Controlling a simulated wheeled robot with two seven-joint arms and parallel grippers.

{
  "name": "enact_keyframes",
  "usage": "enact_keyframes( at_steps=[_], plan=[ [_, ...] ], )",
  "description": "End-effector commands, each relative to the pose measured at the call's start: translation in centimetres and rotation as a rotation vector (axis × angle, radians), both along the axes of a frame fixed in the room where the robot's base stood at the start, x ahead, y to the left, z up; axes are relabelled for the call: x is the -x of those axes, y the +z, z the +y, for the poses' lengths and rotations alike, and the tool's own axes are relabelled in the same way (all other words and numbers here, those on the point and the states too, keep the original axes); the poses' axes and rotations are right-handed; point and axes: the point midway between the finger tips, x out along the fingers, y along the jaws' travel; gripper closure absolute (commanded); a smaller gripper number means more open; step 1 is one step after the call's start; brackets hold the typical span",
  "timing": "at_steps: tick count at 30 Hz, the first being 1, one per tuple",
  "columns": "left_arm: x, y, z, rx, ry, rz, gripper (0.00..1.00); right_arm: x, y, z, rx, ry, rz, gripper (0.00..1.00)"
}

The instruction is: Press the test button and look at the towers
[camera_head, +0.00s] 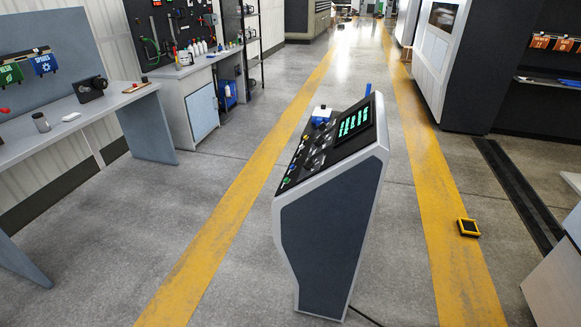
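A dark grey control console (325,235) with a light grey rim stands upright on the floor right of the picture's middle. Its sloped black top carries a screen with green markings (354,122), several dark knobs (318,140) and a row of small coloured buttons, among them a green button (286,181). The labels are too small to read, so I cannot tell which is the test button. A blue and white item (321,115) sits at the console's far left edge. I cannot make out any signal towers. Neither of my grippers is in view.
A workbench (75,125) stands at the left, with a tool bench (190,85) behind it. Two yellow floor stripes (235,195) flank the console. A small yellow and black object (468,227) lies on the right stripe. A large machine (475,60) stands back right. Floor left of the console is clear.

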Motion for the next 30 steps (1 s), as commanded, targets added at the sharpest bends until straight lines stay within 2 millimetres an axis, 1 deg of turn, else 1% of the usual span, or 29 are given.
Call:
enact_keyframes(
  at_steps=[1, 4, 30],
  plan=[
    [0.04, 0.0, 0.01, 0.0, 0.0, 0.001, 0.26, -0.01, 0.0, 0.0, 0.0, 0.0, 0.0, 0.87],
    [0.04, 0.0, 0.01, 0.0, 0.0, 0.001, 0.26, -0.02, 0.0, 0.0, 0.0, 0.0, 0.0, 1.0],
    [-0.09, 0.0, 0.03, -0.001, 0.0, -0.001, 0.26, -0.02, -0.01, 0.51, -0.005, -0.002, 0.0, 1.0]
  ],
)
